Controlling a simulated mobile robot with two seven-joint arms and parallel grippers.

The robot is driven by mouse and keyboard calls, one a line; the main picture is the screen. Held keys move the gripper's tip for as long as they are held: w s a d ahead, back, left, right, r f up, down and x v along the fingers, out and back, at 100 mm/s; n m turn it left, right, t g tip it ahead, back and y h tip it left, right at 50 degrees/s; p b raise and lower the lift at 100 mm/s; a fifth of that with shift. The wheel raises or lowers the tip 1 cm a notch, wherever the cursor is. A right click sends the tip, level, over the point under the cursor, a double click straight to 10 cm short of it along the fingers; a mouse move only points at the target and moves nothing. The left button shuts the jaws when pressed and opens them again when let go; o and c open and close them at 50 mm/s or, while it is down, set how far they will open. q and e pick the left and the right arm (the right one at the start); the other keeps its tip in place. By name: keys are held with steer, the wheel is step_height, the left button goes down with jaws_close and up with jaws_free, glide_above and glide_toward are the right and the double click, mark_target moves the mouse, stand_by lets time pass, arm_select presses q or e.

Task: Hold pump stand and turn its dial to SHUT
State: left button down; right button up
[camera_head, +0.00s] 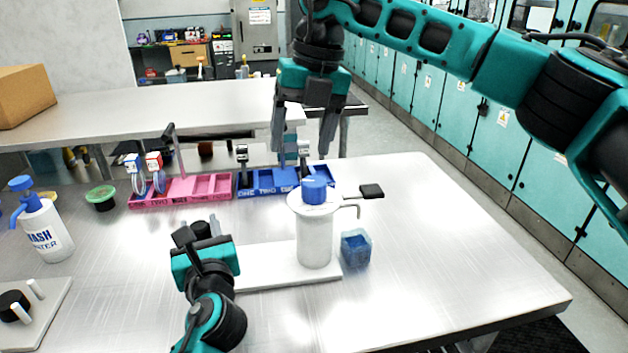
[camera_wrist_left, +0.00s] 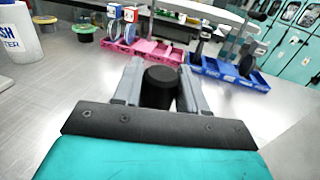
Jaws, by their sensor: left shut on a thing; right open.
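The pump stand (camera_head: 314,235) is a white upright cylinder with a wide top plate and a thin spout on its right. Its blue dial (camera_head: 314,192) sits on top; any marking on it is too small to read. A white base plate (camera_head: 270,268) reaches left from the cylinder. My left gripper (camera_head: 197,233) is at the plate's left end. In the left wrist view it is shut on a black knob (camera_wrist_left: 161,86). My right gripper (camera_head: 303,145) points down, open and empty, just above and behind the dial, apart from it.
A blue cup (camera_head: 356,248) stands right of the cylinder. A black square piece (camera_head: 372,191) shows beside the spout. Pink (camera_head: 205,188) and blue (camera_head: 262,182) trays lie behind. A wash bottle (camera_head: 45,232) stands left. The table's right side is clear.

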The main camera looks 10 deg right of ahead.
mark_target(314, 181)
steer(key=f, duration=0.3)
steer(key=d+f+m+h, duration=0.1)
steer(key=f, duration=0.1)
steer(key=d+f+h, duration=0.1)
steer(key=f, duration=0.2)
steer(key=shift+w+f+m, duration=0.1)
steer(key=shift+f+m, duration=0.2)
stand_by(0.3)
steer(key=c, duration=1.1)
